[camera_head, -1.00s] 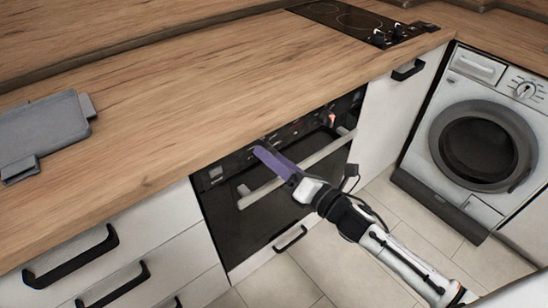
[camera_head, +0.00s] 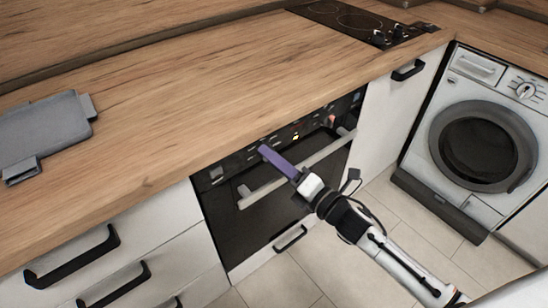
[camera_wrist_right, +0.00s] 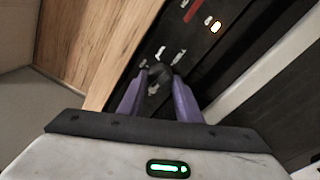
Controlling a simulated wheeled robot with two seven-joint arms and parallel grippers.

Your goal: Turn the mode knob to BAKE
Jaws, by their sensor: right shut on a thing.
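The black oven (camera_head: 245,212) is built in under the counter, with its control panel along the top edge. My right gripper (camera_head: 264,150) reaches up to the left part of this panel with its purple fingers. In the right wrist view, its fingers (camera_wrist_right: 160,82) are shut on the dark round mode knob (camera_wrist_right: 158,71). White marks surround the knob, but I cannot read them. In the head view the fingers hide the knob. My left gripper is not in view.
The oven's pale handle bar (camera_head: 322,153) runs just below the panel, close to my right gripper. A yellow light (camera_head: 296,136) glows on the panel. A washing machine (camera_head: 481,147) stands at the right. The wooden counter (camera_head: 190,90) overhangs the oven.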

